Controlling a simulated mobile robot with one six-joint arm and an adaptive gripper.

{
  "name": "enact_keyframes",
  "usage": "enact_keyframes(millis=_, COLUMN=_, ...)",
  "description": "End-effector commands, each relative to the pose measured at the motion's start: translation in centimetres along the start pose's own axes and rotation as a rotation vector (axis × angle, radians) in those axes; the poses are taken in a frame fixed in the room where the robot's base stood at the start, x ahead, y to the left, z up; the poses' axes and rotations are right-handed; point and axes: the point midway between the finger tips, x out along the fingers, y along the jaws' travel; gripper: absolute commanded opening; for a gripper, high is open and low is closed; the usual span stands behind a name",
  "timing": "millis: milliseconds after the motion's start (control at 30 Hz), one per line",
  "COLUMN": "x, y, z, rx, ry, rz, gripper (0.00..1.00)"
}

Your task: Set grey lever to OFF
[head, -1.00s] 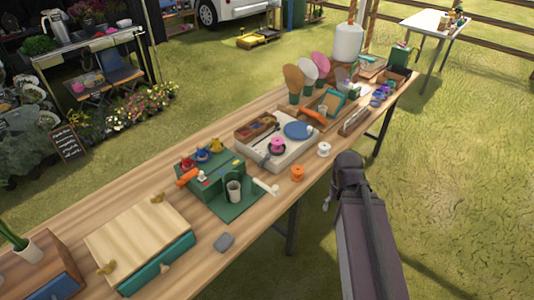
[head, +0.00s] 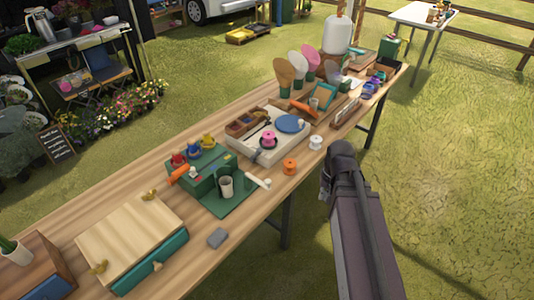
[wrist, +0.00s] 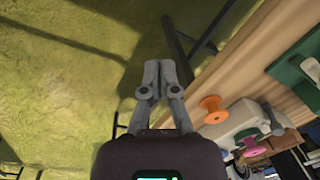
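A green box (head: 208,172) with red, blue and yellow knobs on top stands on the wooden table in the head view. Which marking the pale lever points to is too small to read.
An orange spool (head: 290,167) and a white spool (head: 316,142) stand near the table edge (head: 262,213). The grass beside the table is free.

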Motion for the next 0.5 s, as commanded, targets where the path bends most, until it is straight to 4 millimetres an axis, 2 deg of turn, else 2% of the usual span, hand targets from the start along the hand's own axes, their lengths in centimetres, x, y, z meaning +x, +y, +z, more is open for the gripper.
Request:
enact_keyframes(millis=33, x=0.7, y=-0.4, z=-1.1, rx=0.037, ry=-0.005, rz=-0.032, gripper=0.0)
enact_keyframes(millis=200, x=1.7, y=-2.1, z=-3.9, rx=0.202, ry=-0.038, rz=-0.174, gripper=0.0)
enact_keyframes(millis=500, x=2.5, y=-5.3, z=-9.7, rx=0.525, ry=-0.166, rz=-0.452, gripper=0.0)
